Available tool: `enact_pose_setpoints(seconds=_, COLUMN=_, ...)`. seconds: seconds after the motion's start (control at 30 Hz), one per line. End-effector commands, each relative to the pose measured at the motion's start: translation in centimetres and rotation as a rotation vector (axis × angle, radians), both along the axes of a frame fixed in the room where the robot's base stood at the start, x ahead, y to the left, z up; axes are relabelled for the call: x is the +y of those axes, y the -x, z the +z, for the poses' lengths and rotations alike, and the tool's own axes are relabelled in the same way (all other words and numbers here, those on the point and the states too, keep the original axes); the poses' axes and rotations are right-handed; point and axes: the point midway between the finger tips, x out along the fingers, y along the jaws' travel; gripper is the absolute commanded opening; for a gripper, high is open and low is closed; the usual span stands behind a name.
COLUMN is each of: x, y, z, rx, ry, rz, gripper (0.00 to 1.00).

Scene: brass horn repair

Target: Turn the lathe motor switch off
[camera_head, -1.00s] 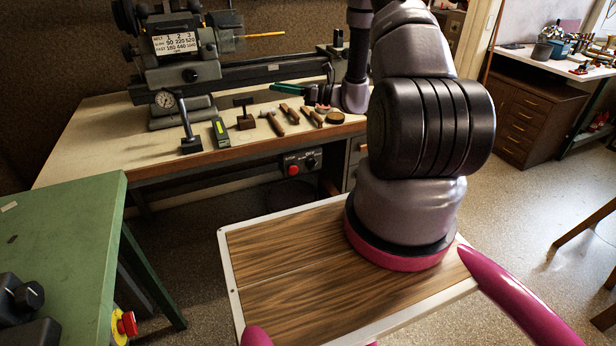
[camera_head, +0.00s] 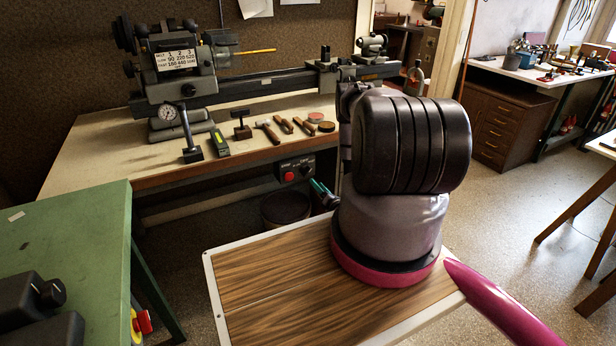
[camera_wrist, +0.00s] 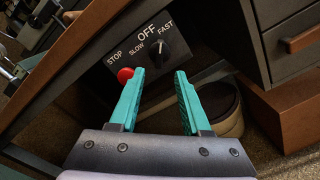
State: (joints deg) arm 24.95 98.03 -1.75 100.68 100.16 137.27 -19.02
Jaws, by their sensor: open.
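The lathe motor switch is a dark control box (camera_head: 295,169) under the front edge of the lathe bench. In the wrist view its panel (camera_wrist: 118,60) reads STOP, SLOW, OFF and FAST. A black rotary knob (camera_wrist: 159,48) sits below the OFF and FAST lettering; I cannot tell surely which label it points to. A red stop button (camera_wrist: 125,75) is at its left, partly behind my left finger. My gripper (camera_wrist: 159,74) is open and empty, its teal fingers pointing toward the panel, with the knob beyond the gap between them. In the head view it (camera_head: 321,190) is just right of the box.
The lathe (camera_head: 180,75) stands on the bench (camera_head: 90,160), with several hand tools along its front. A round dark bin (camera_head: 285,208) is on the floor below the switch. A drawer unit (camera_wrist: 285,45) is close on the right. A green table (camera_head: 60,230) is at left.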

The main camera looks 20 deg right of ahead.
Motion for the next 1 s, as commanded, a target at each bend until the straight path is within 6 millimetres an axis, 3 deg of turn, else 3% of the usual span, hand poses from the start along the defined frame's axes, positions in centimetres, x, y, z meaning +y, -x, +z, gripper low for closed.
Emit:
enact_pose_setpoints(seconds=0.2, x=0.3, y=-4.4, z=0.1, rx=-0.003, ry=0.003, rz=0.004, gripper=0.47)
enact_pose_setpoints(seconds=0.4, x=0.3, y=-7.3, z=0.1, rx=-0.002, ry=0.002, rz=0.004, gripper=0.47)
enact_pose_setpoints(seconds=0.83, x=0.4, y=-8.6, z=0.1, rx=0.000, ry=0.000, rz=0.003, gripper=0.47)
enact_pose_setpoints(seconds=0.87, x=0.4, y=-8.6, z=0.1, rx=0.000, ry=0.000, rz=0.003, gripper=0.44)
enact_pose_setpoints(seconds=0.97, x=0.4, y=-8.6, z=0.1, rx=0.000, ry=0.000, rz=0.003, gripper=0.05)
enact_pose_setpoints(seconds=1.0, x=0.4, y=-8.6, z=0.1, rx=0.000, ry=0.000, rz=0.003, gripper=0.00)
